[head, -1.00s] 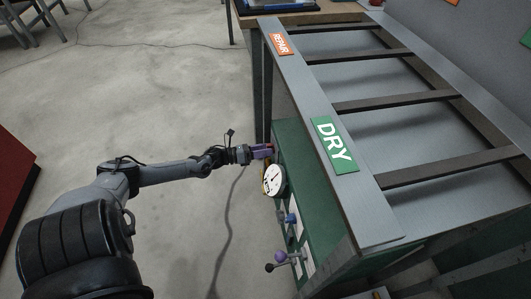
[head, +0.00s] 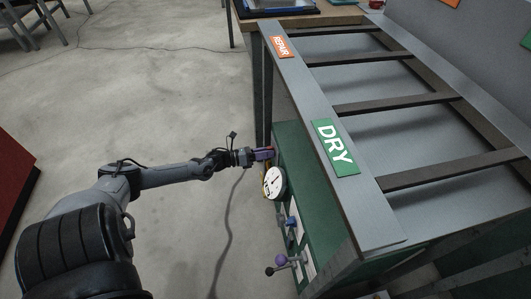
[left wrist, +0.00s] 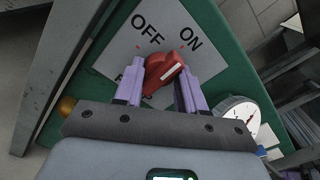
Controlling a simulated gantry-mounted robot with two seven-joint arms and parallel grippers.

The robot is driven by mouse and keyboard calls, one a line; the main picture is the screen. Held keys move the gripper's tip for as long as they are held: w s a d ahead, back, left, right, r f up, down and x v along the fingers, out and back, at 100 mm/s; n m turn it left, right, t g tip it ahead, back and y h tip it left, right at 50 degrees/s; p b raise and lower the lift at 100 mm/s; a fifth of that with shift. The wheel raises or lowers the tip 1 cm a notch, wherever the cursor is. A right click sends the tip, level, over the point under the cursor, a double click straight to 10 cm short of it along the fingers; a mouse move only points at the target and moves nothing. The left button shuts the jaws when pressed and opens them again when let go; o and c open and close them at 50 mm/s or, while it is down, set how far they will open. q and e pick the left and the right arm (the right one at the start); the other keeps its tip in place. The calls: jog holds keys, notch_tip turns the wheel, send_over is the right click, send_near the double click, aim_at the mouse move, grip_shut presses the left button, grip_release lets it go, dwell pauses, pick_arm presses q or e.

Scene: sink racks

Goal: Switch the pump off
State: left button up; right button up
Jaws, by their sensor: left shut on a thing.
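The pump switch is a red knob (left wrist: 164,70) with a white line on its face, mounted on a pale plate (left wrist: 112,58) marked OFF and ON. The white line slants up to the right, toward the ON side. My left gripper (left wrist: 158,88) is shut on the knob, with a purple finger on either side of it. In the head view my left gripper (head: 264,154) is at the far end of the green cabinet (head: 318,218), and the knob is mostly hidden there. My right gripper is not in view.
A round white gauge (head: 274,182) sits close beside my left gripper; it also shows in the left wrist view (left wrist: 238,116). Levers with purple (head: 280,259) and blue (head: 291,219) knobs stand nearer. The grey rack (head: 385,207) overhangs the cabinet. Floor to the left is open.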

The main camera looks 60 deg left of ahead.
pick_arm(q)
jog(key=shift+n+p, duration=3.2)
jog(key=shift+n, duration=5.7)
jog(key=o, duration=1.1)
jog(key=shift+c, duration=0.2)
